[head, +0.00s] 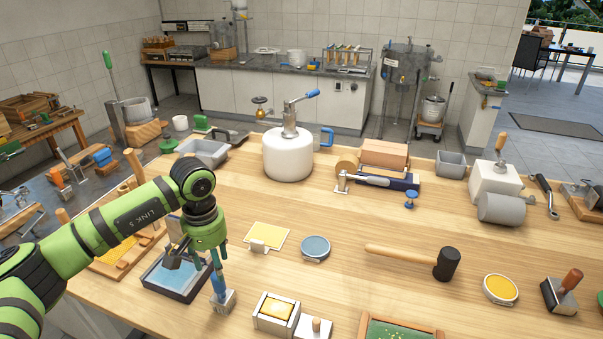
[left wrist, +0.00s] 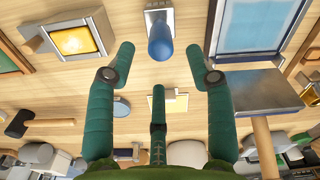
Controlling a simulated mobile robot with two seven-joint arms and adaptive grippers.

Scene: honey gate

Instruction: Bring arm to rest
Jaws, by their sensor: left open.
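My left arm (head: 125,220) comes in from the left over the wooden table (head: 345,225). Its green gripper (head: 208,268) points down near the front left of the table. In the left wrist view the gripper (left wrist: 161,55) is open, its fingers spread wide with nothing between them. A blue-handled tool on a grey block (head: 222,301) stands upright just below the fingers. Its rounded blue handle (left wrist: 160,38) lies just beyond the fingertips in the left wrist view, apart from both. My right gripper is not in view.
A yellow sheet (head: 267,235), a round blue-topped tin (head: 315,248) and a black mallet (head: 446,263) lie further right. Some bare wood separates them.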

